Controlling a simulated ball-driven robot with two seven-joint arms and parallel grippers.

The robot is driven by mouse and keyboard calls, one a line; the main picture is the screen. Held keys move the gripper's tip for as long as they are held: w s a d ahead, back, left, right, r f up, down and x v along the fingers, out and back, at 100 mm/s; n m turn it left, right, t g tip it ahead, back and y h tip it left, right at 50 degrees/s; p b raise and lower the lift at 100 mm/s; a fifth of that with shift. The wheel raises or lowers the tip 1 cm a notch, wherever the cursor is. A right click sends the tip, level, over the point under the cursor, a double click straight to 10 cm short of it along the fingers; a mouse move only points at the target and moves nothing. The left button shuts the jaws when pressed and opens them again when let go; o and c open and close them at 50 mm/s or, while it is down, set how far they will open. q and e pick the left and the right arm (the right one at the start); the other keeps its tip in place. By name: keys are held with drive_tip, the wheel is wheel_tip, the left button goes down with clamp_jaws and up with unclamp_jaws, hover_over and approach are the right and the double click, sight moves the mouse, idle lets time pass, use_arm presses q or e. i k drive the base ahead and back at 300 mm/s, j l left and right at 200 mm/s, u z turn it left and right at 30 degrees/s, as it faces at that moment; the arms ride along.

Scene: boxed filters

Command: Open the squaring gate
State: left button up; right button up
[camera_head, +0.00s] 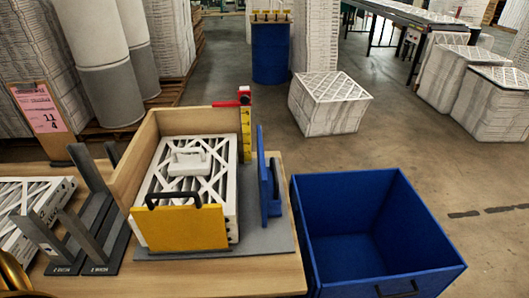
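A yellow panel with a black arched handle (180,228) stands across the front of a wooden-walled squaring station and looks like the gate. It stands upright, close against the near end of a white pleated filter stack (188,165). A small white handled piece (189,162) lies on top of the stack. A blue upright plate (265,178) with a bracket stands to the right of the stack, with a gap between them. Wooden walls (126,165) close the left and back. Neither gripper is in view; a gold curved part at the lower left corner may be my arm.
A yellow ruler (246,135) with a red slider (243,97) stands at the back right corner. An open, empty-looking blue bin (445,271) is right of the table (190,285). Grey angled stands (95,250) and more filters (50,190) crowd the left.

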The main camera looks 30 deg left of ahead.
sight(198, 227)
drive_tip(key=u, duration=1.65)
